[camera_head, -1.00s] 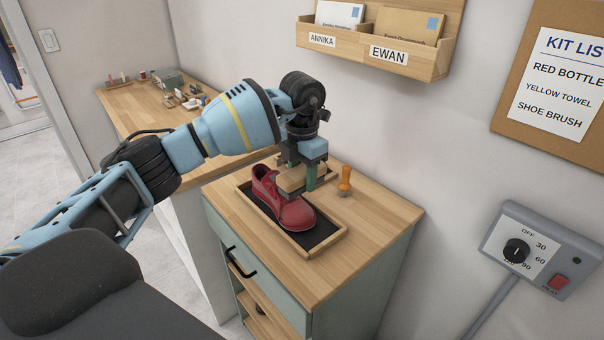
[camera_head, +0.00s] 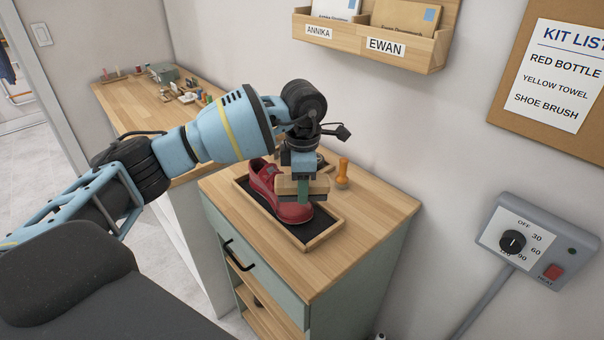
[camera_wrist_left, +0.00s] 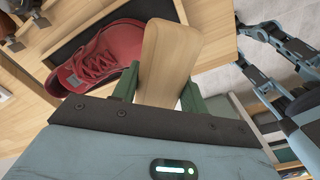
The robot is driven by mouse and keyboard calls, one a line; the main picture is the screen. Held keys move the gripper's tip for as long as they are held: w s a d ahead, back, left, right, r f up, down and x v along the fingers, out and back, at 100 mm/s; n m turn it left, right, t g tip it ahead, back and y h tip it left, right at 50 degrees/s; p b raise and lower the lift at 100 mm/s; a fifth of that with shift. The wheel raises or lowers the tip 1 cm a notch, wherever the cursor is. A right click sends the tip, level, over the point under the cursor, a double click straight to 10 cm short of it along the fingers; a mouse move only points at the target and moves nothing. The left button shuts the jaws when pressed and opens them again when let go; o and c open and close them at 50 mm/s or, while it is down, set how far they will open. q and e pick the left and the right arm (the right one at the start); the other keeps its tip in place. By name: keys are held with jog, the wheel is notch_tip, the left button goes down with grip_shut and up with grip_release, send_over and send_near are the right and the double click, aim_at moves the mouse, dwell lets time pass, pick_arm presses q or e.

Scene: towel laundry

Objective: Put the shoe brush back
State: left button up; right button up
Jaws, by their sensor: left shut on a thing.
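My left gripper (camera_head: 302,190) is shut on the shoe brush (camera_head: 289,187), a block with a pale wooden back. In the left wrist view the brush (camera_wrist_left: 170,62) sits between the green fingers, its wooden back showing. In the head view the brush is in front of the red shoe (camera_head: 262,178), over its toe part; I cannot tell whether they touch. The shoe stands in a wood-framed tray (camera_head: 325,236) with a dark mat on the cabinet top. In the left wrist view the shoe (camera_wrist_left: 105,55) is left of the brush. My right gripper is not clearly identifiable.
The cabinet's right side is clear. A mail holder (camera_head: 375,45), a kit list (camera_head: 555,75) and a timer box (camera_head: 530,245) are on the wall. A workbench (camera_head: 130,100) with small items stands behind.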

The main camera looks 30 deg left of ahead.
pick_arm(q)
jog(key=s+d+f+m, duration=0.2)
jog(key=s+m, duration=0.4)
jog(key=m, duration=0.6)
jog(key=s+d+f+m, duration=0.2)
jog(key=s+d+m, duration=0.2)
jog(key=s+m, duration=0.3)
jog(key=m, duration=0.5)
jog(key=shift+s+d+f, duration=0.2)
jog(key=shift+d+f, duration=0.1)
jog(key=shift+d, duration=0.1)
jog(key=shift+w+d+m, duration=0.1)
jog(key=shift+w+m, duration=0.05)
jog(key=shift+m, duration=0.15)
